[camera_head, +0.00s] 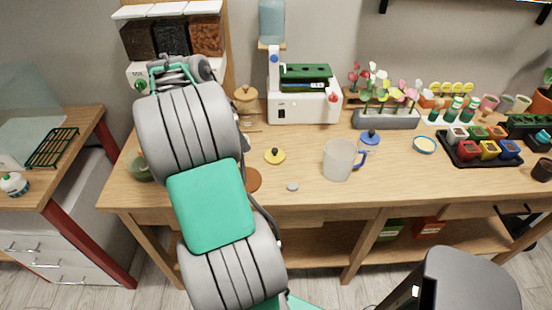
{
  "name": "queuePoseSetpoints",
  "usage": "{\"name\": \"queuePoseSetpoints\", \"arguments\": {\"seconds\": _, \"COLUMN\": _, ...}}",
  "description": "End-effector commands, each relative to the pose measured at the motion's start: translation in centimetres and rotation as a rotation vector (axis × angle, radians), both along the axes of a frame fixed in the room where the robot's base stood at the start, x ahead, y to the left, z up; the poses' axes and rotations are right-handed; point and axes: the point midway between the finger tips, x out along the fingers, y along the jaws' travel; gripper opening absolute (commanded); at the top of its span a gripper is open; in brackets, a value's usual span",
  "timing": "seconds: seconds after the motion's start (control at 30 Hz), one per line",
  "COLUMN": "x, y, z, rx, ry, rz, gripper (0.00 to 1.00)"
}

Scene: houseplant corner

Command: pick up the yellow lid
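The yellow lid (275,157) is a small round disc with a dark knob on top. It lies flat on the wooden table (300,190), left of the frosted mug, with clear table around it. My arm rises through the left-centre of the view, left of the lid and apart from it. My gripper (178,75) is at the far end of the arm, near the canister stand, largely hidden by the arm links. Its fingers cannot be made out, and nothing shows as held.
A frosted mug (339,160) with a blue handle stands right of the lid. A white machine (303,98) stands behind it. A small grey disc (292,187) lies in front. A blue lid (370,137), a flower planter (386,118) and a black tray (479,155) are farther right.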

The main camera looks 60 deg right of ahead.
Motion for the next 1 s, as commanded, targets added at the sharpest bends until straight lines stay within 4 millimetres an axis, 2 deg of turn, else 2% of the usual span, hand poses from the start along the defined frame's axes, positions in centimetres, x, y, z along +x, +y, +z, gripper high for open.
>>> {"name": "queuePoseSetpoints", "arguments": {"seconds": 0.03, "x": -2.3, "y": -2.8, "z": -1.4, "rx": -0.014, "ry": 0.004, "rz": -0.159, "gripper": 0.88}}
{"name": "queuePoseSetpoints", "arguments": {"seconds": 0.1, "x": -4.5, "y": -5.0, "z": -2.3, "rx": -0.037, "ry": 0.005, "rz": -0.313, "gripper": 0.88}}
{"name": "queuePoseSetpoints", "arguments": {"seconds": 0.2, "x": -6.0, "y": -6.3, "z": -3.3, "rx": -0.051, "ry": 0.006, "rz": -0.407, "gripper": 0.88}}
{"name": "queuePoseSetpoints", "arguments": {"seconds": 0.67, "x": -7.8, "y": -7.4, "z": -9.8, "rx": -0.052, "ry": 0.005, "rz": -0.406, "gripper": 0.88}}
{"name": "queuePoseSetpoints", "arguments": {"seconds": 0.9, "x": -7.8, "y": -7.5, "z": -10.2, "rx": -0.054, "ry": 0.002, "rz": -0.405, "gripper": 0.88}}
{"name": "queuePoseSetpoints", "arguments": {"seconds": 1.0, "x": -7.8, "y": -7.5, "z": -10.1, "rx": -0.054, "ry": 0.003, "rz": -0.404, "gripper": 0.80}}
